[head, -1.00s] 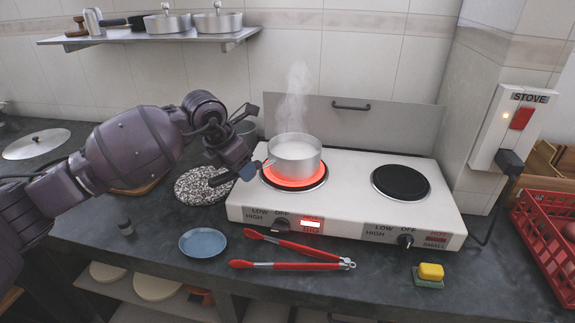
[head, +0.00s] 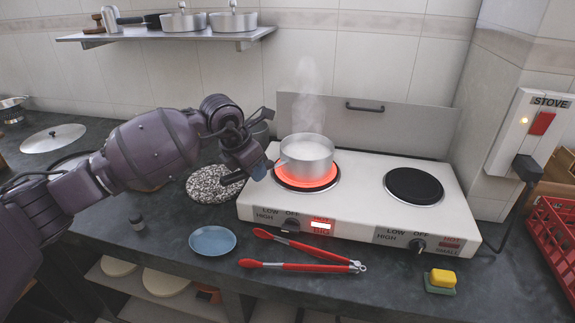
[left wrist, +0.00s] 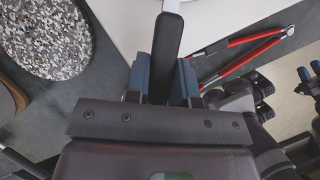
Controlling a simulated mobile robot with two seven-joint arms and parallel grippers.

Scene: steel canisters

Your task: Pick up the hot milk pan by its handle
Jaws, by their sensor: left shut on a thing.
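The steel milk pan (head: 306,154) stands on the glowing left burner (head: 307,181) of the white two-burner stove, with steam rising from it. My left gripper (head: 262,170) is at the pan's left side, at its handle. In the left wrist view the dark handle (left wrist: 167,50) runs between the two blue-padded fingers of the same gripper (left wrist: 165,78), which are shut on it. The pan's body lies at the top edge of that view, mostly cut off.
A speckled round board (head: 208,184) lies left of the stove. Red tongs (head: 300,266), a blue plate (head: 212,240) and a yellow sponge (head: 443,278) lie in front. The right burner (head: 414,186) is dark and empty. A red crate (head: 553,235) stands at the right.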

